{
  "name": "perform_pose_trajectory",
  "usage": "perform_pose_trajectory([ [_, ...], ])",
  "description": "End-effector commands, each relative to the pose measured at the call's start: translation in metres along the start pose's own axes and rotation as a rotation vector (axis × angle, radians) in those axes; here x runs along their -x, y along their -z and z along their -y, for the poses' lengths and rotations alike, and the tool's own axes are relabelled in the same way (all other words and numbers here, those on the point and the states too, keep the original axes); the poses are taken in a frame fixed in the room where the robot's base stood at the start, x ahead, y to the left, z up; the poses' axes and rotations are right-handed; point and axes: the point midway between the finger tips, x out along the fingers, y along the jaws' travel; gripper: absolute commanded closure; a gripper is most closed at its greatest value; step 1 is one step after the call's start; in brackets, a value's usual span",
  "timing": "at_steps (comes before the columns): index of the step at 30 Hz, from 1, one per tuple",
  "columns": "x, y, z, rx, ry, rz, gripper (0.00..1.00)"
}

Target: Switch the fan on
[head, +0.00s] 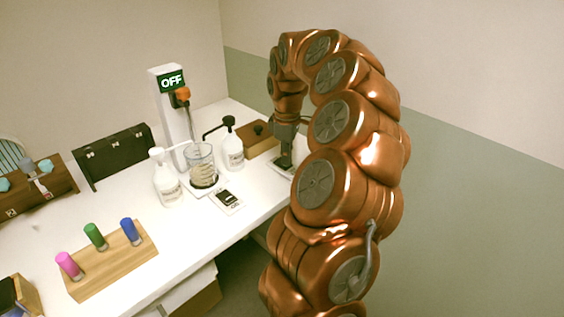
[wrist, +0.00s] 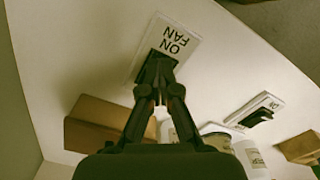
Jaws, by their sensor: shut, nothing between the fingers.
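The fan switch is a white plate (wrist: 172,35) marked "ON FAN" in the wrist view, with a dark part under my fingertips. In the head view the plate (head: 275,163) lies on the white table at the right, partly hidden by my arm. My gripper (wrist: 158,62) is shut and empty, with its tips over the plate's dark part. I cannot tell whether they touch it. In the head view my gripper (head: 286,161) points down at the plate. A white tower (head: 175,125) bears a green sign reading "OFF" (head: 171,82); an orange piece sits below the sign.
A second switch plate (head: 227,200) lies in front of a glass beaker (head: 202,165). White pump bottles (head: 166,180) and a brown box (head: 258,138) stand close by. A wooden rack (head: 112,262) holds coloured vials at the front left. Black and wooden cases stand at the left.

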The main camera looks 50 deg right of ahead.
Motion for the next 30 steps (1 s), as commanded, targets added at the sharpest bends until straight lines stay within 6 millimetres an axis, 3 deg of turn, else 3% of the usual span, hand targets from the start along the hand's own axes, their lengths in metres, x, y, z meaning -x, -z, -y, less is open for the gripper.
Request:
perform_pose_trajectory([
  [8,0.004,0.0,0.001,0.001,0.003,0.001,1.0],
  [30,0.052,0.001,0.0,0.001,0.002,0.001,1.0],
])
